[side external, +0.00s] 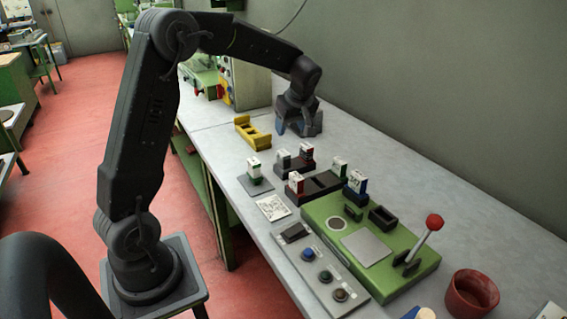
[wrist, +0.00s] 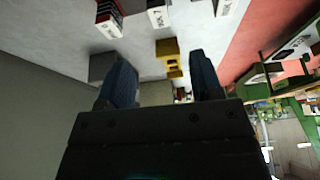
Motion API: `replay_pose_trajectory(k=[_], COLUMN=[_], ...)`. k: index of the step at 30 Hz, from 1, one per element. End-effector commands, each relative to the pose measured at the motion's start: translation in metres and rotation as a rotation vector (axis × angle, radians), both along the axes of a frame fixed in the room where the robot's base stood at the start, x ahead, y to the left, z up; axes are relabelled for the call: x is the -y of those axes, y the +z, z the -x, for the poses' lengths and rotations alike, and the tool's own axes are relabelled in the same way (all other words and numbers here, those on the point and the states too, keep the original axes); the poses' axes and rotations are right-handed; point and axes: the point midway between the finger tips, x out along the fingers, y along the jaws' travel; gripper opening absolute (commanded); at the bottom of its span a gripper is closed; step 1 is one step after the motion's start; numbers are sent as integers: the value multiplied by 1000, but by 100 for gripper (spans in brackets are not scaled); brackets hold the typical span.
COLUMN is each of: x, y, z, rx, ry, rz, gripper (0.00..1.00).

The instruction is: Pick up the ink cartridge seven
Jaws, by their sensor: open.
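My gripper (side external: 299,126) is open and low over the far part of the bench, behind the cartridges. In the wrist view its two blue-grey fingers (wrist: 163,78) are apart, with no cartridge between them. Several white-topped cartridges stand nearer the camera in the side view. One (side external: 283,158) and a red-marked one (side external: 307,151) stand in a dark rack. In the wrist view, a white-faced cartridge (wrist: 158,16) at the top edge has a mark that may be a 7. A red-and-black striped one (wrist: 110,12) is left of it. I cannot clearly read which is seven.
A yellow holder (side external: 252,133) stands left of my gripper. Another dark rack (side external: 318,186) holds more cartridges. A green press (side external: 400,245) with a red-knobbed lever, a button panel (side external: 320,275) and a red pot (side external: 471,293) are nearer. The wall (side external: 430,80) borders the bench.

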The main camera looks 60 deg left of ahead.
Motion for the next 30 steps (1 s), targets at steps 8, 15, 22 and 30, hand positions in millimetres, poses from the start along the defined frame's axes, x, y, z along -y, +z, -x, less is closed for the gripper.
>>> replay_pose_trajectory(k=[8,15,22,30], x=[-19,-35,-41,-50], y=[-32,-73,-89,-125], z=[-3,-4,-4,-3], rx=[-1,0,1,-1], ry=[48,47,44,45], rz=[-6,-6,-6,-5], gripper=[60,60,60,60])
